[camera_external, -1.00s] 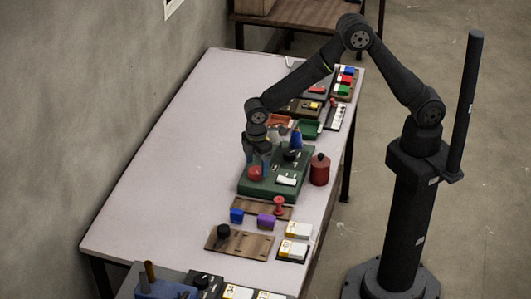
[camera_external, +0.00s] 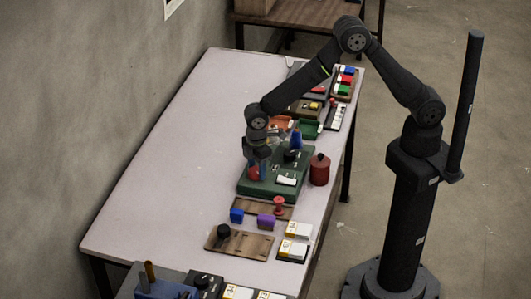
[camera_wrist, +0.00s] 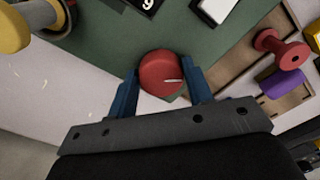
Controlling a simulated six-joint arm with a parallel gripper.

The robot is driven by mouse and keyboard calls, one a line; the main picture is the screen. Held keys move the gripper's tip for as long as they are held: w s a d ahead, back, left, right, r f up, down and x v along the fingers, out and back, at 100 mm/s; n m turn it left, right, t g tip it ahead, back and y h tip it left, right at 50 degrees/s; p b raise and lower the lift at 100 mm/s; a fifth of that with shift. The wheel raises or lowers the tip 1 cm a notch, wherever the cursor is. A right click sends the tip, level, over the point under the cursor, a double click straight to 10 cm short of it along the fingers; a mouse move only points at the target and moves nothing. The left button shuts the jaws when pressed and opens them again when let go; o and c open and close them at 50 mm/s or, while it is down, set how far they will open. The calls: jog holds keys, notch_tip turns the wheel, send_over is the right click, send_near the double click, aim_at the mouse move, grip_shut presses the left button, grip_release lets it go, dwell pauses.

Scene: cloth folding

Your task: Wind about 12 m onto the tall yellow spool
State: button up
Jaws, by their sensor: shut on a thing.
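My gripper (camera_wrist: 162,92) has its two blue fingers shut on either side of a round red knob (camera_wrist: 161,72). In the external view my gripper (camera_external: 259,170) is low over the near left end of a green base (camera_external: 262,188), with the red knob (camera_external: 252,174) partly hidden at its fingers. A yellow rounded part (camera_wrist: 12,30) shows at the upper left of the wrist view, cut by the edge. It may be the tall yellow spool; I cannot tell. A white panel (camera_wrist: 146,3) with a dark digit, perhaps 9, shows on the base.
A red canister (camera_external: 320,170) stands right of the base. A blue cone (camera_external: 296,138) stands behind it. The table's left side (camera_external: 170,170) is clear.

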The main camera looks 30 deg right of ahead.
aim_at(257, 170)
jog(key=m, duration=0.4)
jog(key=shift+s+m, duration=0.1)
jog(key=shift+m, duration=0.2)
jog(key=m, duration=0.4)
jog(key=shift+a+m, duration=0.1)
jog(key=shift+m, duration=0.3)
dwell(0.3)
jog(key=o, duration=1)
notch_tip(257, 170, up, 18)
jog(key=shift+f, duration=0.25)
